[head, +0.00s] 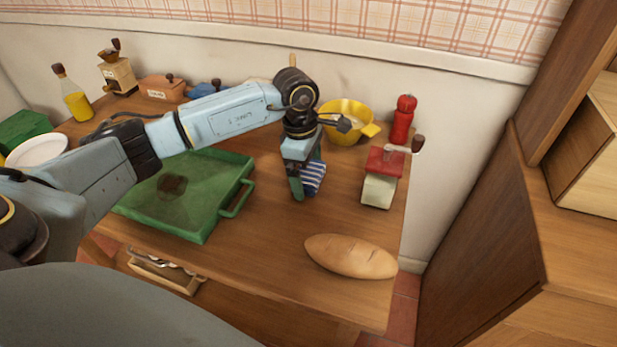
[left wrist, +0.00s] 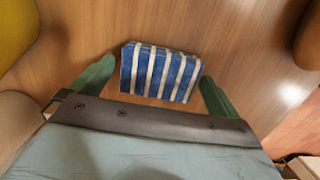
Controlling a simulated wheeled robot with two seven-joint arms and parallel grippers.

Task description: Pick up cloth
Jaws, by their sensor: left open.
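The cloth (head: 313,178) is folded and striped blue and white. It lies on the wooden table, partly hidden by my left gripper in the head view. In the left wrist view the cloth (left wrist: 160,72) shows between and just beyond the green fingertips. My left gripper (head: 304,186) is open above the cloth, pointing down, with one finger on each side of it. The left wrist view shows the open gripper (left wrist: 152,80) with no cloth clamped. I cannot tell how far the fingertips are above the table. My right gripper is not in view.
A green tray (head: 215,168) lies left of the cloth. A yellow pot (head: 345,112) stands behind, a red-topped grinder (head: 380,188) to the right, and a red pepper mill (head: 403,118) beyond. A bread loaf (head: 350,256) lies near the front right. The table between loaf and tray is clear.

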